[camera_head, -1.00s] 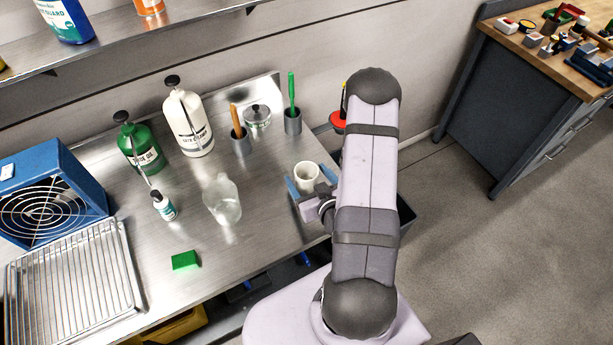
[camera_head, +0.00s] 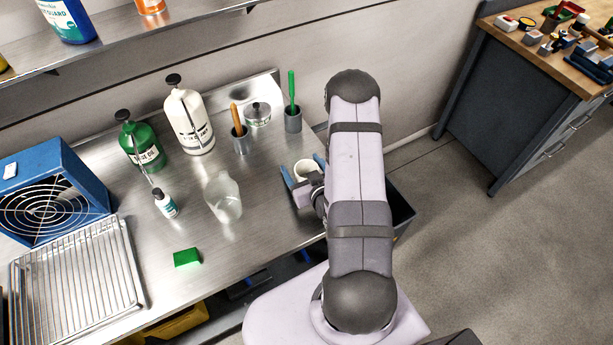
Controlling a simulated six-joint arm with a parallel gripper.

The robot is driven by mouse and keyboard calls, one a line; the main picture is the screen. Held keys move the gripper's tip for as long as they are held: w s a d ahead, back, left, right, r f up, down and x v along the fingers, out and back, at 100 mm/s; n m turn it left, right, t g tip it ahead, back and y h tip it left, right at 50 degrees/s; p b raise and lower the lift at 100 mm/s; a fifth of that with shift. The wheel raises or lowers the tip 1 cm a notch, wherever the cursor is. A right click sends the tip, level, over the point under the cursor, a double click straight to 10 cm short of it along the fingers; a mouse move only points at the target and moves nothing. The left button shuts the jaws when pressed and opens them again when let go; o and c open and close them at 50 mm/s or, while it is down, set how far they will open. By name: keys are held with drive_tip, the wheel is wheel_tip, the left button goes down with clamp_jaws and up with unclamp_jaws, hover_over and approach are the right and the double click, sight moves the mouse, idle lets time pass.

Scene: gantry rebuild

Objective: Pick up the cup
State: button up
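The white cup (camera_head: 304,168) stands at the right end of the metal bench, upright as far as I can see. My gripper (camera_head: 303,167) has its two blue fingers apart, one on the left side of the cup and one on the right. The cup sits between the fingers, with its lower front hidden by the gripper body. I cannot tell whether the fingers touch the cup.
Behind the cup are a grey holder with a green-handled tool (camera_head: 293,118), another with a wooden handle (camera_head: 240,138) and a metal pot (camera_head: 258,114). The bench (camera_head: 262,222) is clear in front of the bottle's right side.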

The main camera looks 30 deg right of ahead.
drive_tip(key=c, duration=1)
drive_tip(key=shift+r, duration=0.2)
wheel_tip(320, 180, up, 10)
drive_tip(key=shift+f+p, duration=0.25)
drive_tip(key=shift+p, duration=0.2)
idle(0.3)
drive_tip(key=shift+r, duration=0.1)
